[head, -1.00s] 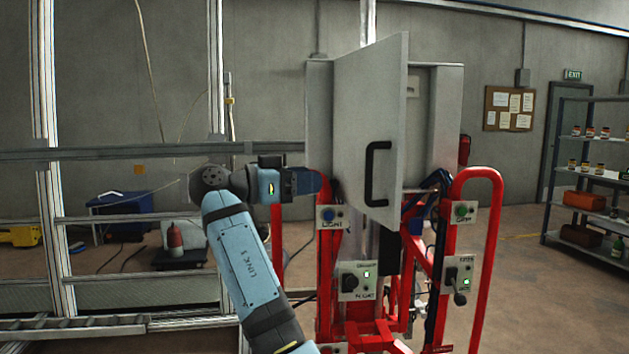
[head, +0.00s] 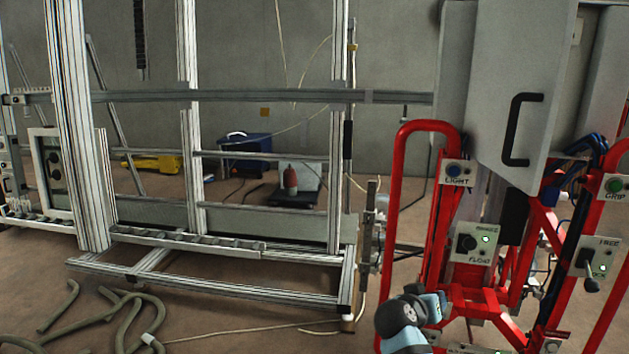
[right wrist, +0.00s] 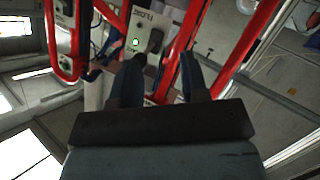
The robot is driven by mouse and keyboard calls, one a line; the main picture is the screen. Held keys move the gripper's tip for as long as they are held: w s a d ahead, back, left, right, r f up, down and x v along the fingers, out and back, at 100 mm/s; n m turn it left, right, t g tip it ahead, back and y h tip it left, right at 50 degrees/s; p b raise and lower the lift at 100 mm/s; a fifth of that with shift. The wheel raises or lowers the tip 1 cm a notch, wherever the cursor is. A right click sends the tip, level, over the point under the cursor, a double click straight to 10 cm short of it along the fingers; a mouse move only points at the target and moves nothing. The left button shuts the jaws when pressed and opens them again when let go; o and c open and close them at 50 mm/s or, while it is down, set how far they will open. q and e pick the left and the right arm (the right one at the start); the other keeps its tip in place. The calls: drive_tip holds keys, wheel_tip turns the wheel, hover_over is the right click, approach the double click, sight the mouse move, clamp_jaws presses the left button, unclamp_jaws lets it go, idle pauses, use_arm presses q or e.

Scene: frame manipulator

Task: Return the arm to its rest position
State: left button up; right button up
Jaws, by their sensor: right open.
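My right gripper (right wrist: 159,62) is open in the right wrist view, with two dark fingers apart and nothing between them. Beyond the fingers is the FLOAT panel (right wrist: 141,42) with its black knob and a green light. Fingers and panel overlap in this view; I cannot tell the gap. In the head view a light-blue and black part of my arm (head: 408,322) shows low, in front of the red frame manipulator (head: 432,215). The gripper itself cannot be made out there. My left gripper is in neither view.
The manipulator's grey cabinet (head: 520,70) with a black handle stands at right. The LIGHT panel (head: 457,173), GRIP panel (head: 613,187) and lever panel (head: 597,258) are on the red frame. An aluminium rack (head: 190,150) fills the left. Green hoses (head: 118,318) lie on the floor.

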drive_tip(key=s+a+f+n+y, duration=0.25)
drive_tip(key=s+f+y, duration=0.25)
drive_tip(key=s+f, duration=0.6)
drive_tip(key=s+a+f+n+y, duration=0.25)
drive_tip(key=s+f+y, duration=0.25)
drive_tip(key=s+f, duration=0.7)
drive_tip(key=s+a+y, duration=0.2)
drive_tip(key=s+y, duration=0.1)
drive_tip(key=s, duration=1)
use_arm(q)
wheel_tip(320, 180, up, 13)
drive_tip(key=p, duration=1.5)
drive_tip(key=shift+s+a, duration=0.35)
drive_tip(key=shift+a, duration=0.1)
use_arm(e)
wheel_tip(320, 180, up, 12)
drive_tip(key=d+n+t, duration=0.1)
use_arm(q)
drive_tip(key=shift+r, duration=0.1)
use_arm(e)
drive_tip(key=shift+w+d+r, duration=0.1)
